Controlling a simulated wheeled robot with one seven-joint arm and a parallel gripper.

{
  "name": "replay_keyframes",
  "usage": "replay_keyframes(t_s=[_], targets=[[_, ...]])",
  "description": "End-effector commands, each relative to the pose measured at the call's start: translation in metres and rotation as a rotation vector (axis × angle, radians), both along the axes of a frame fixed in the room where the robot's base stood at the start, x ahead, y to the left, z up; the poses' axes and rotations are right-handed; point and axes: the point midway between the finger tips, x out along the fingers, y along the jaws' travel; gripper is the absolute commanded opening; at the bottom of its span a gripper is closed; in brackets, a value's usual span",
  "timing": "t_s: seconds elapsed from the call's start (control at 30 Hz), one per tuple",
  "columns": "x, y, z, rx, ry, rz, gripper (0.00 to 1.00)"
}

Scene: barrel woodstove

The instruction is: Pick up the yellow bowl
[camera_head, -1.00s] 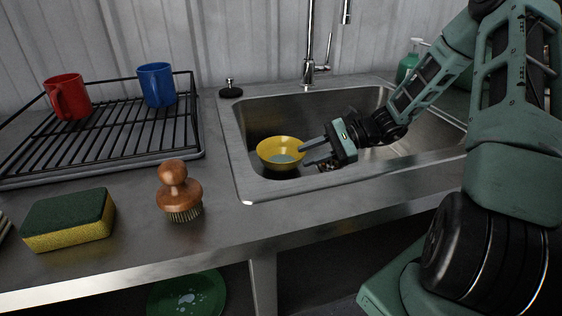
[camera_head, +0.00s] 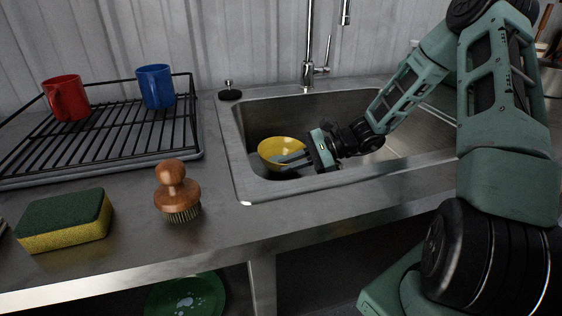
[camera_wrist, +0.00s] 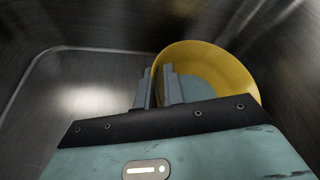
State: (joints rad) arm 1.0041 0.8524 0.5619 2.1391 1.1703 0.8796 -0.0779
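The yellow bowl (camera_head: 270,149) with a grey-blue inside is in the sink, near its left side, and looks slightly tilted. In the wrist view the bowl (camera_wrist: 240,75) is at the upper right. My gripper (camera_head: 284,161) reaches into the sink from the right. In the wrist view my gripper's fingers (camera_wrist: 158,85) are close together, with the bowl's rim between them: one finger is inside the bowl, the other outside. The gripper looks shut on the rim. The bowl's underside is hidden, so I cannot tell whether it touches the sink floor.
The steel sink (camera_head: 238,168) has walls around the bowl, and a faucet (camera_head: 309,60) stands behind it. Left on the counter are a wooden brush (camera_head: 175,185), a sponge (camera_head: 64,222) and a black dish rack (camera_head: 110,135) with a red mug (camera_head: 67,98) and blue mug (camera_head: 156,86).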

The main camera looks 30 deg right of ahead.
Motion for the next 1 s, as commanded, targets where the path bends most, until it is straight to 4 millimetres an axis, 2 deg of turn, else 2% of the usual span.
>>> replay_keyframes(t_s=[0.27,0.37,0.8,1.0], targets=[[0.0,0.0,-0.001,-0.001,0.002,-0.002,0.0],[0.0,-0.001,0.004,-0.002,0.002,-0.002,0.0],[0.0,0.0,0.083,-0.003,-0.002,0.0,0.0],[0.0,-0.001,0.099,-0.001,0.0,0.0,0.0]])
